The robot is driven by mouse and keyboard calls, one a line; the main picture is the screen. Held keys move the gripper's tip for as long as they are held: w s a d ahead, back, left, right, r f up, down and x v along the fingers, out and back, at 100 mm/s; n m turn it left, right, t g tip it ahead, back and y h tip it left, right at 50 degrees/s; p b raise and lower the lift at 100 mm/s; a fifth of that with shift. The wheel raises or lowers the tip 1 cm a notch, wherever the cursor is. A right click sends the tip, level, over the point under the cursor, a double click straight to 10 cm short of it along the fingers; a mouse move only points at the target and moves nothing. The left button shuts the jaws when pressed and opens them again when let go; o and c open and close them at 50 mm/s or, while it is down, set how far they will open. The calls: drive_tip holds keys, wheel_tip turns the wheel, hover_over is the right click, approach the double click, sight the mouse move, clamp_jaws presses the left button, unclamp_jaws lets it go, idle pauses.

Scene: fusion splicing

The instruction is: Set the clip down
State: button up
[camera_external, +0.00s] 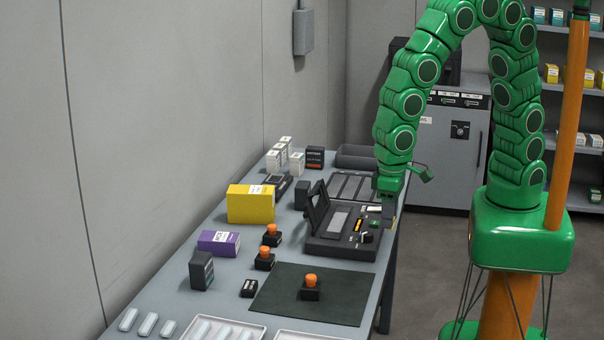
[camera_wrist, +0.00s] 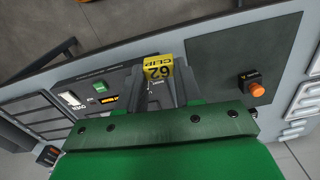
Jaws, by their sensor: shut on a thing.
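The clip (camera_wrist: 158,68) is a small yellow block with dark lettering, reading "CLIP" and a number. In the wrist view it sits between the fingertips of my gripper (camera_wrist: 159,78), which is shut on it. In the external view my gripper (camera_external: 388,212) points down at the right edge of the black splicer (camera_external: 340,240), whose lid is raised. The gap between clip and surface below is hard to judge.
A dark mat (camera_external: 275,300) lies in front of the splicer, with an orange-topped black device (camera_external: 311,287) on it. More such devices, a yellow box (camera_external: 250,205) and a purple box (camera_external: 218,242) stand to the left. The mat is otherwise bare.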

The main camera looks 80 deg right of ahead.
drive_tip(key=shift+s+d+r, duration=1.15)
drive_tip(key=shift+s+d, duration=0.2)
drive_tip(key=shift+s, duration=0.5)
drive_tip(key=n, duration=0.1)
hover_over(236, 312)
drive_tip(key=shift+s+d+f, duration=0.1)
drive_tip(key=shift+f, duration=2.3)
drive_tip(key=shift+s+d+f, duration=0.1)
drive_tip(key=shift+f, duration=2.25)
drive_tip(key=shift+w, duration=0.1)
drive_tip(key=shift+w+a+f, duration=0.15)
drive_tip(key=shift+f, duration=1.65)
drive_tip(key=shift+f, duration=0.1)
